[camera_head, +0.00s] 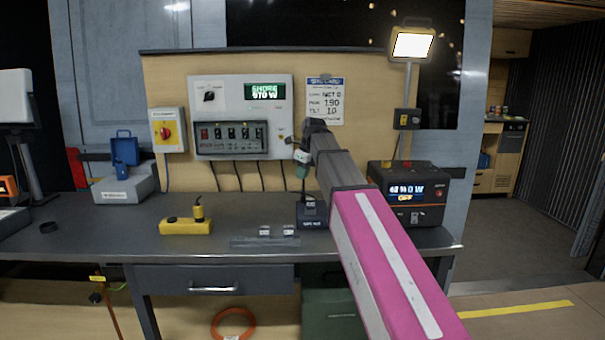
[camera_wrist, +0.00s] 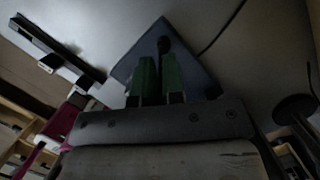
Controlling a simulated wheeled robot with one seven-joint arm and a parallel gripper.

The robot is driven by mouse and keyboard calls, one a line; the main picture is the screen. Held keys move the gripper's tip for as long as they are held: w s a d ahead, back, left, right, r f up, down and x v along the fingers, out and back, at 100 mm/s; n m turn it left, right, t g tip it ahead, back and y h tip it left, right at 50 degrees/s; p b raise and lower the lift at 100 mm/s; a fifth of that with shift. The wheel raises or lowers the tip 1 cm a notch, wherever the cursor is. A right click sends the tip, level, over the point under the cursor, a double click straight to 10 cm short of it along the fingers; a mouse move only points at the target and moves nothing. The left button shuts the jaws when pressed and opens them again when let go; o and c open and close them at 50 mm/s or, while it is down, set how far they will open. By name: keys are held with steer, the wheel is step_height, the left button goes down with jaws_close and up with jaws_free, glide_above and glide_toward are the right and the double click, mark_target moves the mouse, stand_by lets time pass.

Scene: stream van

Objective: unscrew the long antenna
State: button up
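A dark square block (camera_head: 311,214) with a pale label stands on the bench under the end of my arm. In the wrist view the block (camera_wrist: 196,64) lies beyond my fingertips, and a thin dark stem, seemingly the antenna (camera_wrist: 164,44), rises from it towards the camera. My gripper (camera_wrist: 159,68) has two green fingers close together on either side of this stem, with a narrow dark gap between them. It looks shut on the stem; dim light hides the exact contact. In the head view my gripper (camera_head: 302,168) points down above the block, and the stem is mostly hidden.
A grey rail (camera_head: 264,243) with two small pale fittings lies on the bench. A power station (camera_head: 407,196) stands at right, a grey case (camera_head: 125,189) at left. The bench front is clear.

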jaws_close()
steer(key=shift+s+n+g+y, duration=0.1)
steer(key=shift+n+g+y, duration=0.3)
steer(key=shift+n, duration=1.7)
steer(key=n+g, duration=0.1)
steer(key=n, duration=0.2)
steer(key=shift+s+n, duration=0.1)
steer(key=shift+n, duration=0.4)
steer(key=n+g, duration=0.1)
steer(key=n, duration=0.3)
steer(key=shift+h, duration=0.3)
